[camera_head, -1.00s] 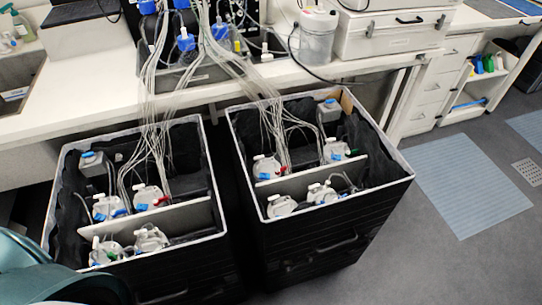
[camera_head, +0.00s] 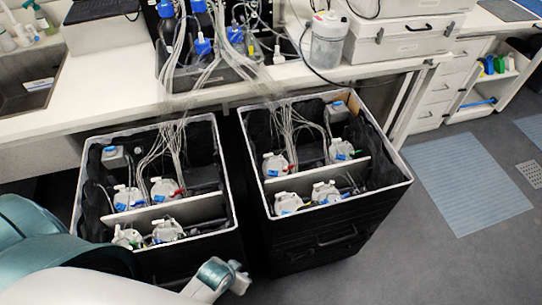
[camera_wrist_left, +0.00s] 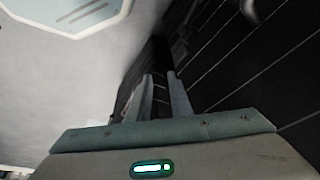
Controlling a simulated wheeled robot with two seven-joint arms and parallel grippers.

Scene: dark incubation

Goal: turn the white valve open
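I cannot pick out a white valve for certain. White-capped vessels (camera_head: 164,190) with small blue, red, green and white fittings stand in the left black crate (camera_head: 150,126). More white-capped vessels (camera_head: 325,193) stand in the right black crate (camera_head: 400,186). The fittings are too small to tell how they are turned. My left arm reaches in from the lower left in the head view, its end in front of the left crate. In the wrist view my left gripper (camera_wrist_left: 161,85) is open and empty, its two fingers apart near a dark ribbed surface. My right gripper is not in view.
Thin tubes run from blue-capped bottles (camera_head: 202,47) on the white bench (camera_head: 95,105) into both crates. A sink (camera_head: 28,85) is at the left. White drawers (camera_head: 434,98) stand at the right. The floor by the blue mat (camera_head: 466,183) is clear.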

